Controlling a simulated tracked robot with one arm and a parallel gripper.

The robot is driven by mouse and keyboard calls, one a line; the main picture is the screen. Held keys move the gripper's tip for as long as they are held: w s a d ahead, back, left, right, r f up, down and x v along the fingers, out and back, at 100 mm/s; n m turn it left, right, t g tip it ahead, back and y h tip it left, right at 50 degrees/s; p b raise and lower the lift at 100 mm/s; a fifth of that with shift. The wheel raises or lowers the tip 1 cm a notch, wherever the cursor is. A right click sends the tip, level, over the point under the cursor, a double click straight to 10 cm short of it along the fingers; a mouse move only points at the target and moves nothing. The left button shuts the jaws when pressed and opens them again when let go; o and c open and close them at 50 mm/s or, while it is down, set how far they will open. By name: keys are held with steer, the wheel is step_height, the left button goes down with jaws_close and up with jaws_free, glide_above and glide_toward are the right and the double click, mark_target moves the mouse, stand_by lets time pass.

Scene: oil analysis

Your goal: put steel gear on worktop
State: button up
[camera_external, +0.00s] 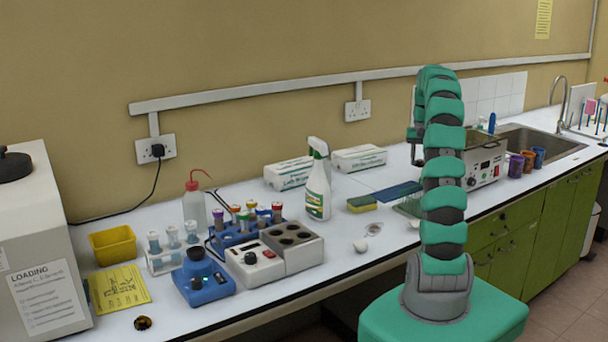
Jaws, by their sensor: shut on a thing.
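My gripper (416,157) shows small and dark to the left of my green arm, pointing down in front of the left end of the silver bath (486,163). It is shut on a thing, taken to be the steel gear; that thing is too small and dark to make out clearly. No other steel gear can be made out in this view. The white worktop (325,262) runs along the wall from the lower left to the sink. My arm hides part of the worktop and of the bath.
A spray bottle (318,185), a grey heating block (291,246) and coloured cups (527,160) stand around. The front worktop strip is mostly clear.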

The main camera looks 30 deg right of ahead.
steer(key=shift+a, duration=0.1)
steer(key=s+a+f+n+b, duration=0.1)
steer(key=s+a+f+n, duration=0.25)
steer(key=s+a, duration=0.5)
steer(key=s+a+f+n+b, duration=0.25)
steer(key=s+a+n, duration=0.2)
steer(key=a, duration=0.75)
steer(key=s+a+f+n, duration=0.3)
steer(key=s+a, duration=0.4)
steer(key=a, duration=0.4)
glide_above(371, 229)
steer(key=shift+s+f+n+b, duration=0.2)
steer(key=shift+f+n+b, duration=0.15)
steer(key=shift+f, duration=0.55)
step_height(371, 229, down, 4)
steer(key=shift+r, duration=0.2)
steer(key=o, duration=1.1)
steer(key=shift+c, duration=0.2)
